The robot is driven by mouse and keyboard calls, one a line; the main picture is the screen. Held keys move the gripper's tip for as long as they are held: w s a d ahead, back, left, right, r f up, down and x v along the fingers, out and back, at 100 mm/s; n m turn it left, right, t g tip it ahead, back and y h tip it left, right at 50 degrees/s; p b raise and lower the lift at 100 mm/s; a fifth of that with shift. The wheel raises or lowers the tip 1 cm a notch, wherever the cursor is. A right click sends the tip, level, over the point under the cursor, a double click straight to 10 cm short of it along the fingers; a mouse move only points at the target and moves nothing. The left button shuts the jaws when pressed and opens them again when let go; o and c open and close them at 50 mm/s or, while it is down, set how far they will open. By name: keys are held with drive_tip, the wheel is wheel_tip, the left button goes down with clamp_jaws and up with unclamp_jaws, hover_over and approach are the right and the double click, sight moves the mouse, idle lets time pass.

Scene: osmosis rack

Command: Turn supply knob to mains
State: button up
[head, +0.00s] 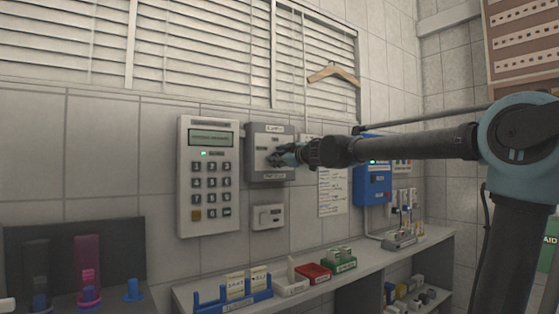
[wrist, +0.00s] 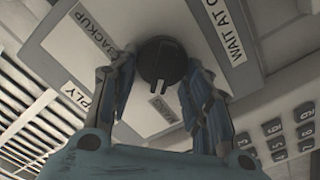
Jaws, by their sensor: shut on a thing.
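The supply knob (wrist: 162,60) is dark and round, on a pale panel (wrist: 215,50). In the wrist view, a "BACKUP" label (wrist: 98,42) lies up and left of it. A small, partly blurred label (wrist: 163,108), seemingly "MAINS", lies just below it. The knob's dark edge with pale marks faces that small label. My gripper (wrist: 158,82) is shut on the knob, one finger on each side. In the head view the panel (head: 257,140) hangs on the wall, and my gripper (head: 279,157) reaches it from the right, hiding the knob.
A keypad unit (head: 209,177) hangs just left of the panel. A small switch box (head: 268,216) is below it and a blue box (head: 372,185) to the right. A shelf (head: 300,298) with small coloured trays runs underneath. A hanger (head: 333,73) is above.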

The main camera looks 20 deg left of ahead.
drive_tip(key=shift+s+f+n, duration=0.1)
drive_tip(key=shift+f+n, duration=0.1)
drive_tip(key=shift+n, duration=1.5)
drive_tip(key=o, duration=1)
drive_tip(key=shift+a, duration=0.1)
drive_tip(key=v, duration=1.2)
